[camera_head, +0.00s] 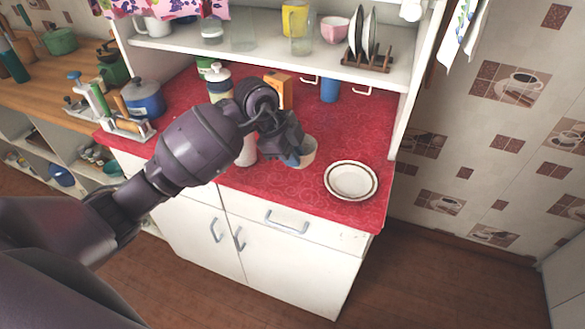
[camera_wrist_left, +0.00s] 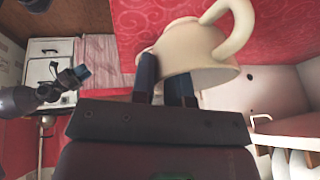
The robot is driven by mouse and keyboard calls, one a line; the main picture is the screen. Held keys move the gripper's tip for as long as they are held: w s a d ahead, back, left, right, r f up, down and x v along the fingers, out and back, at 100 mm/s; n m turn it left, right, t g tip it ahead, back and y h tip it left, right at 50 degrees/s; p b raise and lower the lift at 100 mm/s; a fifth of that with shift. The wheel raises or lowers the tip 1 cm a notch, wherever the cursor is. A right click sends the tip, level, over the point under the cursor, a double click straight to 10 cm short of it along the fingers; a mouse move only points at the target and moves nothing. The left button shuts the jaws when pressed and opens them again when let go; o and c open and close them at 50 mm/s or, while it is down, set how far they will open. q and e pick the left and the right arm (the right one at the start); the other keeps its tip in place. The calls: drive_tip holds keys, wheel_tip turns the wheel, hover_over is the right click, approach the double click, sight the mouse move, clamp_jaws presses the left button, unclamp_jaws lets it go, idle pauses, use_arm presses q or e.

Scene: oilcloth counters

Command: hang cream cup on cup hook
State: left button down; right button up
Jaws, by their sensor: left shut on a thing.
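My left gripper (camera_head: 292,157) is shut on the cream cup (camera_head: 306,150) over the red counter, left of the plate. In the left wrist view the cup (camera_wrist_left: 190,50) is pinched by its wall between the blue fingers (camera_wrist_left: 164,92), with its handle (camera_wrist_left: 238,28) sticking out free at the upper right. In the head view my gripper hides part of the cup. I cannot tell how far the cup is above the counter. Small pale hooks (camera_head: 361,91) show under the shelf. My right gripper (camera_wrist_left: 75,76) appears at the left of the wrist view; its opening is unclear.
A rimmed plate (camera_head: 351,181) lies right of the cup. A blue cup (camera_head: 330,90) is under the shelf (camera_head: 270,53), with a wooden box (camera_head: 279,88) to its left. A plate rack (camera_head: 367,60) stands on the shelf.

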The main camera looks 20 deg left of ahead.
use_arm(q)
drive_tip(key=shift+f, duration=2.35)
drive_tip(key=shift+f, duration=0.1)
